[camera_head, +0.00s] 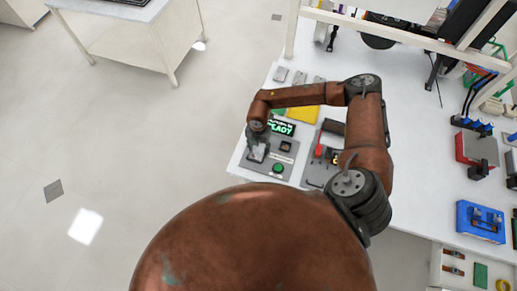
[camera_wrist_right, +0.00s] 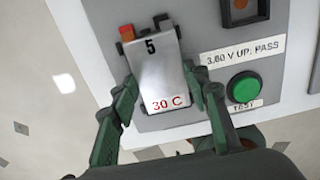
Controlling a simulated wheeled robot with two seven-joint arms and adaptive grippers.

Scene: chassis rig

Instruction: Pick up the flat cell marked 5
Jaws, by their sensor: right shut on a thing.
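The flat cell marked 5 (camera_wrist_right: 160,72) is a silver-grey plate with a black 5 near its top and a red "30 C" at its lower end. An orange tab and a dark tab stick out at its top. My right gripper (camera_wrist_right: 167,88) has its green-grey fingers on both long sides of the cell and is shut on it. In the head view the gripper (camera_head: 256,146) is at the left part of a grey test panel (camera_head: 262,169). I cannot tell whether the cell touches the panel. My left gripper is not in view.
A yellow item (camera_head: 303,115) and small grey plates (camera_head: 280,74) lie behind. The table's left edge is close by.

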